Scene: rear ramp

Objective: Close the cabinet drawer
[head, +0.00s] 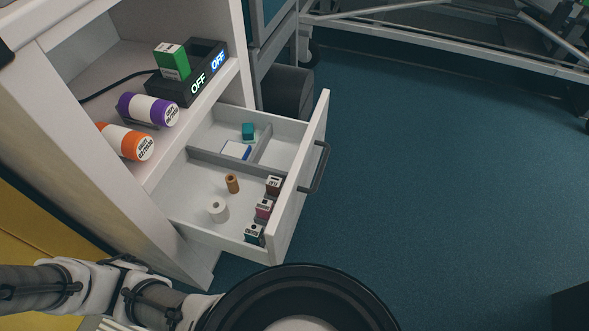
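The white cabinet (95,135) stands at the left in the head view. Its drawer (307,180) is pulled out to the right, with a dark bar handle (319,167) on its front. Grey dividers split the drawer into compartments. Inside are several small labelled boxes (264,209) along the front, a white roll (217,211), a brown roll (232,183), a teal block (248,131) and a blue and white item (236,150). My arm shows at the bottom left, below and apart from the drawer. My gripper is not visible in the head view.
On the shelf above the drawer lie a purple bottle (147,109) and an orange bottle (125,141). A black unit (190,88) with lit "OFF" signs and a green box (172,62) are behind them. A dark bin (287,92) stands behind the drawer. Blue floor (430,190) is clear to the right.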

